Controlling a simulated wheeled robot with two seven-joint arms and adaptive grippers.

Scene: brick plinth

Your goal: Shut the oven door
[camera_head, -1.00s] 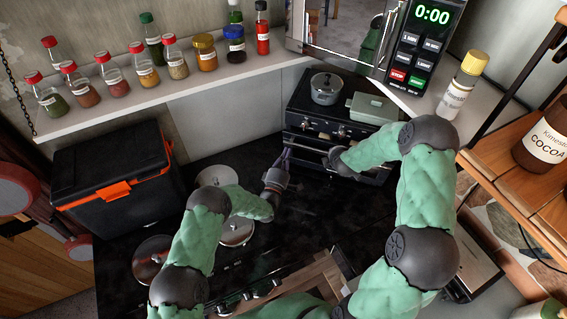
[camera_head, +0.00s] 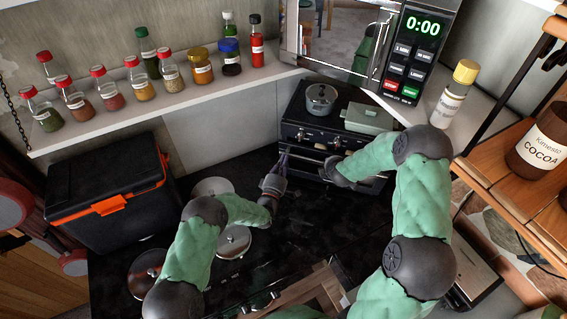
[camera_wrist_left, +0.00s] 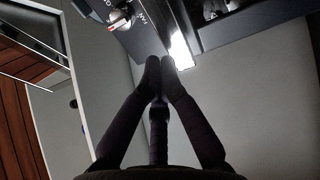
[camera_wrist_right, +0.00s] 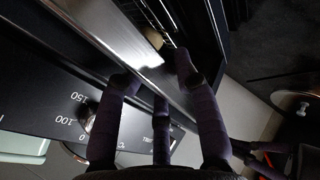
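The small black oven (camera_head: 310,137) stands in the back corner, with knobs across its front. Its door front (camera_head: 312,172) is partly hidden by my right gripper. The right wrist view shows a gap with a wire rack (camera_wrist_right: 165,22) inside, so the door looks ajar. My right gripper (camera_head: 330,168) is at the door's upper part; in the right wrist view its fingertips (camera_wrist_right: 153,75) are apart, on either side of a silver strip. My left gripper (camera_head: 284,160) is by the oven's left front corner. Its fingertips (camera_wrist_left: 160,64) are together and empty, close to a shiny metal end (camera_wrist_left: 181,50).
A pot (camera_head: 320,98) and a green lidded dish (camera_head: 368,118) sit on the oven. A black cooler (camera_head: 108,185) stands left, spice jars line the shelf (camera_head: 170,104), and a microwave (camera_head: 412,50) is behind. The dark worktop (camera_head: 290,225) before the oven is largely clear.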

